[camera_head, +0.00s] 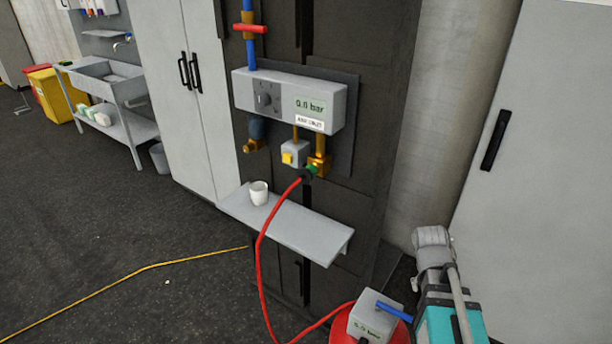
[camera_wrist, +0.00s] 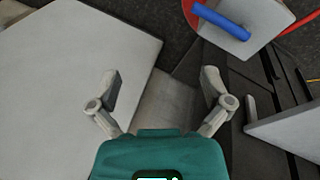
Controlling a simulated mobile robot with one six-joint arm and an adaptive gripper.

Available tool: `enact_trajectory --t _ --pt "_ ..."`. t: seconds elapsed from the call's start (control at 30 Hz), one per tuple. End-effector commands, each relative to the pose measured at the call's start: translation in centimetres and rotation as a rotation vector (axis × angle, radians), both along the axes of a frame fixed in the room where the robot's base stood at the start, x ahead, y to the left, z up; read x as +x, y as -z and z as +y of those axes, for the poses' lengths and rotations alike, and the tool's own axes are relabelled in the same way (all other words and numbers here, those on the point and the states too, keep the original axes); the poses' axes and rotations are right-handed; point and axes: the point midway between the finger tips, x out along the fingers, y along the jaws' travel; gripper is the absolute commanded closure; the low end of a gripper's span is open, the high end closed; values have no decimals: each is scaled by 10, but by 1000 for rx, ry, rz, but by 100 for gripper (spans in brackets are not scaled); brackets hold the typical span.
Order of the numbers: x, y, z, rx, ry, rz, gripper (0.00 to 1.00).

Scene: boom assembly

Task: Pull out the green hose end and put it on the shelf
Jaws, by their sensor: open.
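The green hose end (camera_head: 311,170) sits in the brass fitting (camera_head: 320,160) under the grey pressure box, and the red hose (camera_head: 259,255) hangs down from it. The grey shelf (camera_head: 305,234) is below, with a white cup (camera_head: 259,192) on its left part. The shelf edge also shows at the right of the wrist view (camera_wrist: 292,128). My gripper (camera_wrist: 162,85) is open and empty in the wrist view, pointing away from the hose end, which is not in that view. In the head view my folded arm is at the lower right.
A grey box with a blue lever (camera_head: 375,314) stands on a red base at the bottom, with the hose running to it. It shows in the wrist view (camera_wrist: 245,22) too. A yellow cable (camera_head: 150,267) lies on the floor. A white cabinet (camera_head: 545,180) is at right.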

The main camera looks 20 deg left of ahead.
Motion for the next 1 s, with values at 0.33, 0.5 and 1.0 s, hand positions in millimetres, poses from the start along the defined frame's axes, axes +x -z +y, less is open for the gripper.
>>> enact_trajectory --t 0.33,0.5,1.0 --pt "48 -13 44 -227 -160 -114 0" --pt "69 -23 71 -333 -241 -178 0" --pt "116 -65 178 -629 -488 -396 0"
